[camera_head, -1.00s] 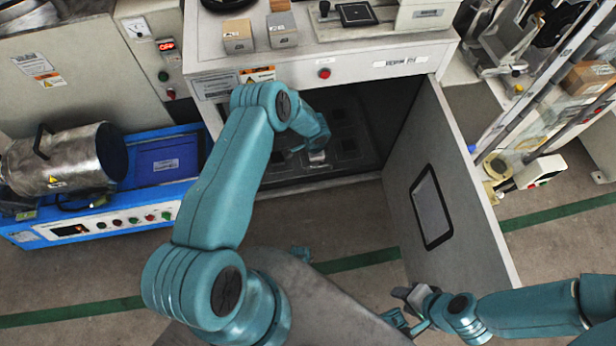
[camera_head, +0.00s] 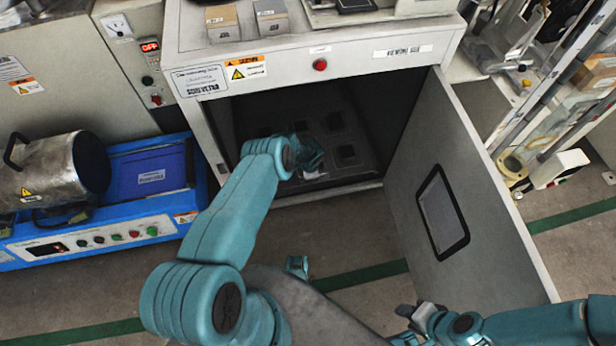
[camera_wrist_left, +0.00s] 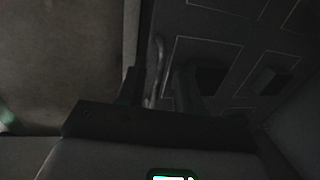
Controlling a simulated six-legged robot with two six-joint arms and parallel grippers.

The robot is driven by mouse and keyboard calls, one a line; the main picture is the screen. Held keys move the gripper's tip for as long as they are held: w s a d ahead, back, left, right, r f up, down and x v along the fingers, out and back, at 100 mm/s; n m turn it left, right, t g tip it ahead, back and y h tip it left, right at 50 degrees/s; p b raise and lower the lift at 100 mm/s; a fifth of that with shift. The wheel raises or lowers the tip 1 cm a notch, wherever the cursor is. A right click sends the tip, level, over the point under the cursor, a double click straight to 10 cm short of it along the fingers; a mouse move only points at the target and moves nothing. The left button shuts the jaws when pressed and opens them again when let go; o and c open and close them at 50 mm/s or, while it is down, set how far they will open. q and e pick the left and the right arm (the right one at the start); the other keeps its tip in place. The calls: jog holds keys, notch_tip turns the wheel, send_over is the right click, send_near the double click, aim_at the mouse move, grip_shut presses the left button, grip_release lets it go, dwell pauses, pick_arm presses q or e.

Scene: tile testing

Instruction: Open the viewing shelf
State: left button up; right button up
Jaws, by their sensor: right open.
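The cabinet (camera_head: 300,67) has its grey door (camera_head: 425,150) swung open to the right, with a dark window (camera_head: 442,212). Inside lies a dark shelf panel (camera_head: 362,172) with several black square tiles; outlined squares (camera_wrist_left: 205,52) show in the left wrist view. My left gripper (camera_head: 312,160) is inside the opening, over the shelf's front part and partly hidden by its arm. In the left wrist view its fingers (camera_wrist_left: 157,88) stand apart, with a thin pale bar (camera_wrist_left: 154,70) between them; contact is unclear. My right gripper (camera_head: 404,322) is open and empty, below the door.
A blue machine (camera_head: 150,207) with a metal cylinder (camera_head: 62,168) stands left of the cabinet. Small boxes (camera_head: 222,22) sit on the cabinet top. A glass and metal frame (camera_head: 560,100) stands at the right behind the door.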

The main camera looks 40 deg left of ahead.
pick_arm(q)
jog(key=shift+c, duration=0.3)
grip_shut()
dwell(1.2)
